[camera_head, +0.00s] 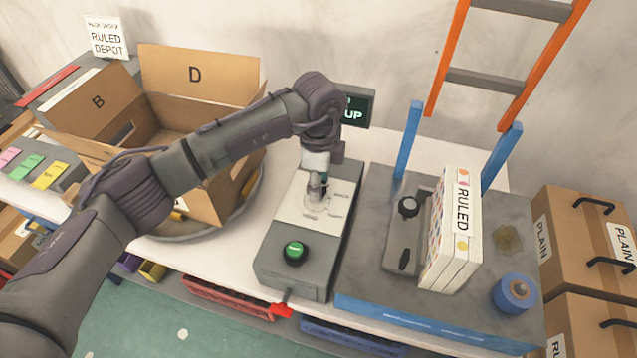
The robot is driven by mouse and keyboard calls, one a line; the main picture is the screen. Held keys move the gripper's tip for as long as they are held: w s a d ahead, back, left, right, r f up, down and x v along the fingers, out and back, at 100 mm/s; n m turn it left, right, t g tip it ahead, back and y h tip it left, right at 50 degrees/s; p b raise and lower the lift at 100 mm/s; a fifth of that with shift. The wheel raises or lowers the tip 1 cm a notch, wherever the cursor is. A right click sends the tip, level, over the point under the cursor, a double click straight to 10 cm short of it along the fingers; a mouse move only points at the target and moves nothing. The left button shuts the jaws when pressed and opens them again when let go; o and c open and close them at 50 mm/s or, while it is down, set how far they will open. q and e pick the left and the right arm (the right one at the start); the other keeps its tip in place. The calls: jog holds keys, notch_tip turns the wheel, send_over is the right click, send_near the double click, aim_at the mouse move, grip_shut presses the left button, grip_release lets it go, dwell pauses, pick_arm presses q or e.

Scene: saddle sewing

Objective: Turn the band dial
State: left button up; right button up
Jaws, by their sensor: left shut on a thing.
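The band dial (318,207) sits on the pale top plate of a grey box-shaped machine (265,260) in the middle of the table. Small printed marks surround the dial. My left arm reaches over from the left, and my left gripper (317,183) points down, shut on the dial's knob. The fingers partly hide the knob. A green button (294,252) is on the machine's near end. A small dark display (356,107) behind the arm shows green letters ending in "UP"; the arm covers the rest. My right gripper is not in view.
At right, a grey station (385,285) holds a white "RULED" stack (458,225), blue posts and a blue roll (513,293). An orange ladder (447,60) leans behind; "PLAIN" boxes (580,232) stand far right.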

pick_arm(q)
jog(key=shift+w+n, duration=0.1)
jog(key=shift+n, duration=1)
jog(key=o, duration=1.1)
jog(key=shift+o, duration=0.2)
notch_tip(320, 180, up, 12)
